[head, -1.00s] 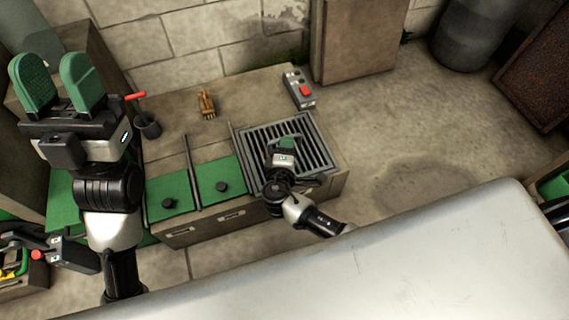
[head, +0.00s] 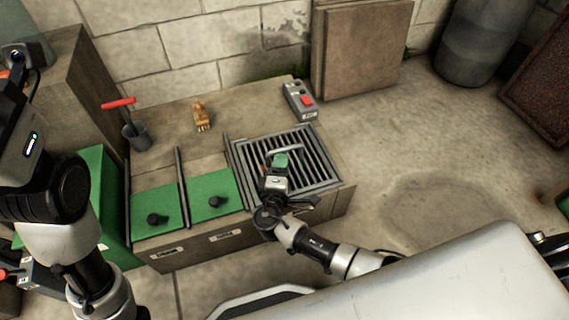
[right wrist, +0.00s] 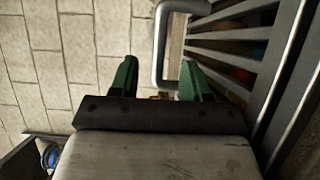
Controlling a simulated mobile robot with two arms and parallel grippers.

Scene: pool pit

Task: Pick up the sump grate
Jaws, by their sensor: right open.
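The sump grate (head: 316,158) is a grey barred metal grid set in the right end of the low stone bench. It has a raised bar handle (head: 294,150). My right gripper (head: 279,160) is over the left part of the grate, close to the handle. In the right wrist view, its green fingers (right wrist: 158,78) are apart, with the grey handle (right wrist: 158,45) showing in the gap between them. I cannot tell whether they touch it. The grate's bars (right wrist: 238,44) fill the right of that view. My left arm shows at the left edge, with its gripper out of the picture.
Two green lids (head: 214,192) with black knobs lie left of the grate. A grey control box with a red button (head: 300,101) stands behind it.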

